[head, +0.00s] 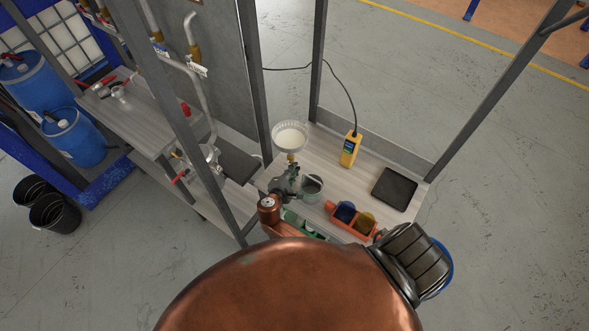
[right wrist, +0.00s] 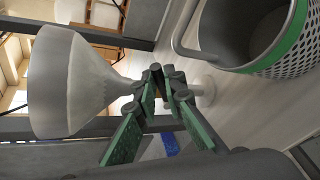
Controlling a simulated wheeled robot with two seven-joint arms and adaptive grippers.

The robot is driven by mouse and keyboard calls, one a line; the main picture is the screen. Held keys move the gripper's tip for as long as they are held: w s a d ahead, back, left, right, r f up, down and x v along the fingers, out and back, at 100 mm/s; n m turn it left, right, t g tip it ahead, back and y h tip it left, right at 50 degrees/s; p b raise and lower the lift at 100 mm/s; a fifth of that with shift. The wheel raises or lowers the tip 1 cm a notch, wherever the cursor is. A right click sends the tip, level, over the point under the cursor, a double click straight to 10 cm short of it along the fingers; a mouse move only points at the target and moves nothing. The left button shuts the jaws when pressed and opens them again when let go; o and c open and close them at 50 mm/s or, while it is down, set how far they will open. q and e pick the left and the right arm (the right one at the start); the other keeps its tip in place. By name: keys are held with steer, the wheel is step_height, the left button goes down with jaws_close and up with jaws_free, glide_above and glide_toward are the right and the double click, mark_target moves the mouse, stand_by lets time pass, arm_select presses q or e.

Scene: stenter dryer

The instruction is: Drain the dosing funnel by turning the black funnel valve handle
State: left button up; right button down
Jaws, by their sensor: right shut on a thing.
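The dosing funnel (head: 290,136) stands upright at the left of the wooden bench, with pale contents in its bowl. In the right wrist view the funnel (right wrist: 62,82) appears sideways at the left, with its neck running toward my fingers. My right gripper (head: 291,178) is just below the funnel, by its stem. In the right wrist view my right gripper (right wrist: 168,88) has its green-padded fingers closed together at the funnel's neck, around the valve. A grey cup (head: 312,187) stands right beside the gripper. My left gripper is not in view.
An orange tray (head: 335,221) with blue and yellow containers sits at the bench's front. A yellow meter (head: 350,148) with a cable and a black tray (head: 395,188) lie further right. Frame posts surround the bench. Pipes with red-handled valves (head: 181,176) are at left.

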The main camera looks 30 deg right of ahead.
steer(key=c, duration=2)
jaws_free()
steer(key=v, duration=1.2)
steer(key=shift+c, duration=0.4)
